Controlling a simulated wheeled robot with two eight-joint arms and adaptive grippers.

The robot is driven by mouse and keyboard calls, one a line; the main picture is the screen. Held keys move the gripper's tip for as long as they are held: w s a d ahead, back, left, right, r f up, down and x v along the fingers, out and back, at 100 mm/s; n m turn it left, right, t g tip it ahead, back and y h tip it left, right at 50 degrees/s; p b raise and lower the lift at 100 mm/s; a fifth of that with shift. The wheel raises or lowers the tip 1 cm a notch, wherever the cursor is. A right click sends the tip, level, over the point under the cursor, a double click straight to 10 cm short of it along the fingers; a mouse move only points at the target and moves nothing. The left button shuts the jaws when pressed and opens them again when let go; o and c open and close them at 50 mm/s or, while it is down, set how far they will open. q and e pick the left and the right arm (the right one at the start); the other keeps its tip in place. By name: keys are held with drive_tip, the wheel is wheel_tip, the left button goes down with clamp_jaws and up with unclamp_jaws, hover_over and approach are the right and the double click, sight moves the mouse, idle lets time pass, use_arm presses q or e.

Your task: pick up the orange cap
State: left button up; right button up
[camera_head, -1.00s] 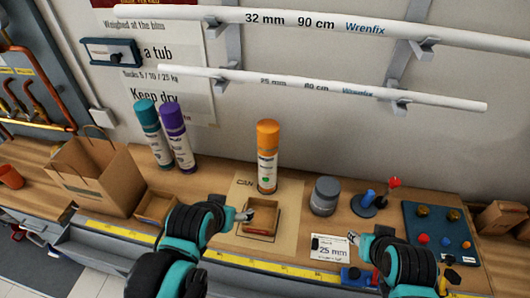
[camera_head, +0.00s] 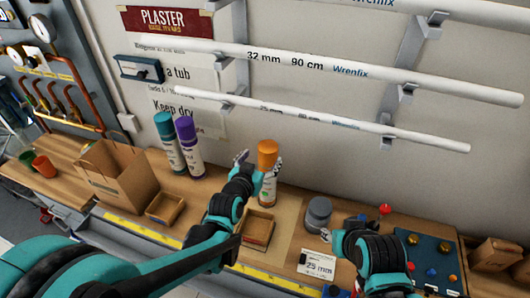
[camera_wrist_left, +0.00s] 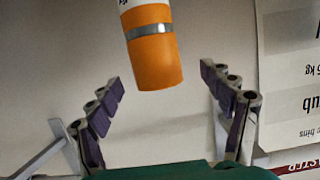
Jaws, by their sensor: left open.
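The orange cap (camera_head: 267,149) tops a spray can (camera_head: 267,186) with a white label, standing upright on the bench. My left gripper (camera_head: 259,163) is open around the height of the cap, with a finger showing on either side of it in the head view. In the left wrist view the cap (camera_wrist_left: 155,62) hangs upside down in the picture, above and between the spread fingertips of the left gripper (camera_wrist_left: 160,80). No contact shows. My right gripper (camera_head: 328,236) is low at the front of the bench, mostly hidden behind its own wrist.
Teal (camera_head: 169,143) and purple (camera_head: 188,146) cans stand left of the orange one. A grey jar (camera_head: 318,213) stands to its right. A small wooden tray (camera_head: 245,240) sits in front, partly behind my left arm. White pipes (camera_head: 300,112) run along the wall above.

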sight(265, 156)
use_arm(q)
drive_tip(key=x, duration=0.2)
drive_tip(key=b+x, duration=0.1)
drive_tip(key=x, duration=0.2)
drive_tip(key=shift+w+d+f, duration=0.1)
drive_tip(key=shift+w+d, duration=0.1)
drive_tip(key=shift+d, duration=0.1)
drive_tip(key=shift+s, duration=0.1)
drive_tip(key=c, duration=0.9)
